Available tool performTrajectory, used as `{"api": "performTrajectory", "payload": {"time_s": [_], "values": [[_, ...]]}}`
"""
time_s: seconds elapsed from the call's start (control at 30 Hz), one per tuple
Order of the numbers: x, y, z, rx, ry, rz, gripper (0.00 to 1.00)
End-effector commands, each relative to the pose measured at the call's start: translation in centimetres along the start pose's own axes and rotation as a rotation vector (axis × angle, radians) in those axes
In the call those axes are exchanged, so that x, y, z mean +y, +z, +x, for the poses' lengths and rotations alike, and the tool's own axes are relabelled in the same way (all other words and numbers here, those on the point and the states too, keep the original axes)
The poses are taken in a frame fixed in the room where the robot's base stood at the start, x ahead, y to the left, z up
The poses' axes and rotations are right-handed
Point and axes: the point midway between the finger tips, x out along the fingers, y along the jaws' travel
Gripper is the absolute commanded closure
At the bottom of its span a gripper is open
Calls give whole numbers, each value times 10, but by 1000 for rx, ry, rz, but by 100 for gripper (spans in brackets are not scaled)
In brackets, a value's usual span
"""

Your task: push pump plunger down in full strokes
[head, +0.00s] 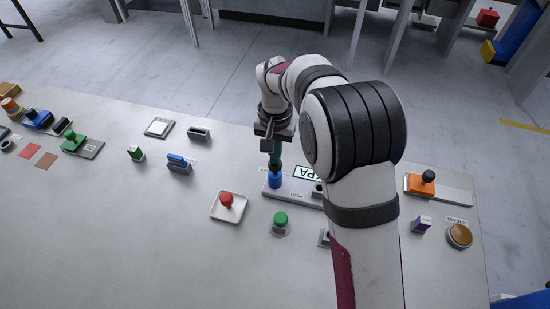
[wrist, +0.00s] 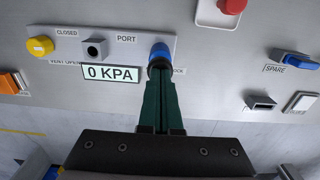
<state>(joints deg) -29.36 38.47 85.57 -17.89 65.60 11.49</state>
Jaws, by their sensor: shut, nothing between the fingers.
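The pump is a blue cylinder (head: 275,181) on a pale grey base plate (head: 299,195) marked PORT; it also shows in the wrist view (wrist: 160,50). A dark plunger top (wrist: 159,63) shows at its near end in the wrist view, just at my fingertips. My gripper (head: 275,163) points down over the pump, its green fingers (wrist: 160,82) shut with nothing between them. The tips touch or nearly touch the plunger; I cannot tell which. A display (wrist: 112,74) reads 0 KPA. A yellow knob (wrist: 40,46) sits by the CLOSED and VENT OPEN labels.
A red button on a white plate (head: 228,205) and a green button (head: 281,219) stand close in front of the pump. A blue-topped switch (head: 178,161) marked SPARE is to the left. An orange block with a black knob (head: 422,184) is at the right.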

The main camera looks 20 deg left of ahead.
Motion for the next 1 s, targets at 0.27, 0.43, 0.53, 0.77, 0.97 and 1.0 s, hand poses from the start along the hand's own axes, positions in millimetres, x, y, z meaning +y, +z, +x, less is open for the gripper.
{"api": "performTrajectory", "payload": {"time_s": [0.27, 0.43, 0.53, 0.77, 0.97, 1.0], "values": [[0, 0, 9, -2, 0, 0, 100], [0, 0, 14, -2, 0, 0, 100], [0, 0, 17, -1, 0, 0, 100], [0, 0, 21, -1, 0, 0, 100], [0, 0, 21, -1, 0, 0, 100], [0, 0, 21, -1, 0, 0, 100]]}}
